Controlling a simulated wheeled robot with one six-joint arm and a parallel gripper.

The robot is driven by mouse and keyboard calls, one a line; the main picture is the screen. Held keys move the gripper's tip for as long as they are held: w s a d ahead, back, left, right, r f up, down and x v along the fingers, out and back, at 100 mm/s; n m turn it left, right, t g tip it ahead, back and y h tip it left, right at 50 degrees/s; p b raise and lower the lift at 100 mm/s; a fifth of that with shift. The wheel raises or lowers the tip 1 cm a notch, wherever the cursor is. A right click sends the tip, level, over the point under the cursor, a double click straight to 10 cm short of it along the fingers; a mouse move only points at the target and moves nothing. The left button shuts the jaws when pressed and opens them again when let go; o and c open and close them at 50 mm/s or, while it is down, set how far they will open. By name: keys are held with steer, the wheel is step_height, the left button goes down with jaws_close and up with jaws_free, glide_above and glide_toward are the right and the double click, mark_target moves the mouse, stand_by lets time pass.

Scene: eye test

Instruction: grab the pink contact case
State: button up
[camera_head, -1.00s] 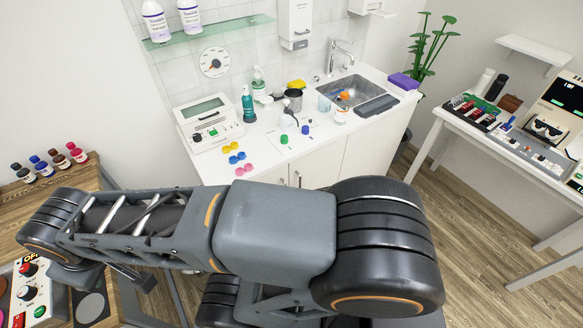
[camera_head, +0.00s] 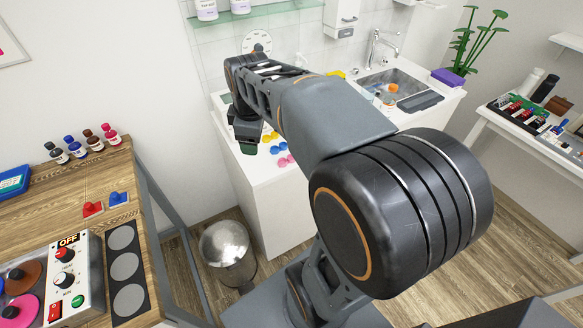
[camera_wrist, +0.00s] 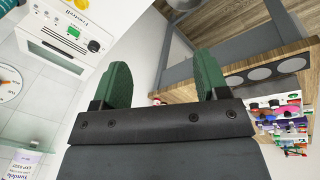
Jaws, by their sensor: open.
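The pink contact case (camera_head: 285,161) lies on the white counter (camera_head: 262,172) near its front edge. The blue contact case (camera_head: 278,149) and the yellow one (camera_head: 270,136), partly hidden by my arm, lie behind it. My gripper (camera_head: 247,146) is above the counter's left front edge, left of the pink case and apart from it. In the wrist view my gripper (camera_wrist: 165,78) shows two green fingers spread apart with nothing between them. I cannot make out the pink case in the wrist view.
A metal bin (camera_head: 228,252) stands on the floor left of the counter. A wooden table (camera_head: 100,222) with a control box (camera_head: 76,280) and bottles is at the left. A sink (camera_head: 395,82) is at the counter's back right. My arm hides much of the counter.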

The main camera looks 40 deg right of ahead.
steer(key=w+d+f+n+g+b, duration=0.2)
steer(key=w+d+f+n+b, duration=0.1)
steer(key=w+d+f+n, duration=0.4)
steer(key=n+b, duration=0.2)
steer(key=n, duration=0.3)
glide_above(283, 163)
steer(key=shift+g+y, duration=0.3)
step_height(283, 163, down, 12)
steer(key=shift+r, duration=0.1)
steer(key=shift+a+f, duration=0.1)
steer(key=shift+f, duration=3.1)
steer(key=shift+c, duration=0.4)
steer(key=c, duration=1)
steer(key=shift+r, duration=0.1)
